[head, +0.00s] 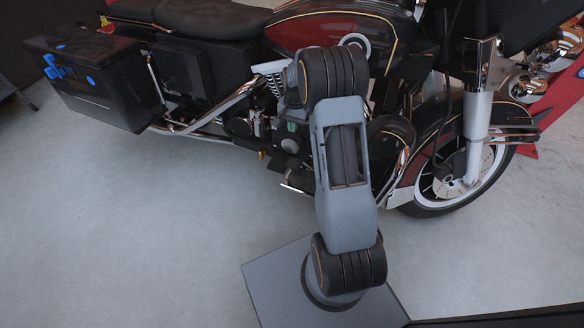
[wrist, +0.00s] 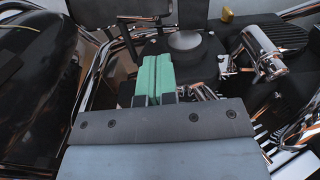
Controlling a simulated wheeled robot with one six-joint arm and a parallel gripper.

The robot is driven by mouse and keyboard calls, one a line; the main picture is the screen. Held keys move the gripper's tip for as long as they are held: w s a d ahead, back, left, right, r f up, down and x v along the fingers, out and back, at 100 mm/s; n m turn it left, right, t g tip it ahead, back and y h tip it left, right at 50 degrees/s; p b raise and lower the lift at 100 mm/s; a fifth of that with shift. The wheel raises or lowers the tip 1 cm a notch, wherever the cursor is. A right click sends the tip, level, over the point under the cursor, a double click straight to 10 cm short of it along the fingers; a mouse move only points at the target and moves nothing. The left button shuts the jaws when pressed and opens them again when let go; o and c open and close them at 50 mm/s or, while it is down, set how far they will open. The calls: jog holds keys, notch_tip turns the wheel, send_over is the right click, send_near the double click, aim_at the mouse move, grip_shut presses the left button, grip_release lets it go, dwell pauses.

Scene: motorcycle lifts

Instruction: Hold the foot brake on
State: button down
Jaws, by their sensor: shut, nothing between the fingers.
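The motorcycle (head: 335,35) stands side-on, with its front wheel to the right. My gripper (wrist: 154,72) has green fingertips pressed together, with nothing between them. It is at the motorcycle's lower side, in front of dark engine parts. In the head view the green tips (head: 292,127) show just left of my arm. A thin dark bar (wrist: 142,19) lies beyond the tips in the wrist view, and a chrome cylindrical part (wrist: 264,52) is to their right. I cannot tell which part is the foot brake, or whether the tips touch anything.
Chrome tubes (wrist: 92,70) and a large dark rounded body (wrist: 35,85) are close on the gripper's left. A low chrome piece (head: 298,188) sticks out left of my arm. A black side case (head: 95,80) is at the rear. Grey floor (head: 130,240) is open at left.

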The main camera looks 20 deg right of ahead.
aim_at(292, 161)
jog(key=f, duration=0.3)
jog(key=shift+w+d+b, duration=0.15)
jog(key=shift+d+b, duration=0.1)
jog(key=shift+b, duration=0.05)
jog(key=f+b, duration=0.2)
jog(key=f, duration=0.2)
jog(key=f+b, duration=0.2)
jog(key=f, duration=0.3)
jog(key=s+a+f+b, duration=0.1)
jog(key=f, duration=0.4)
jog(key=shift+b, duration=0.4)
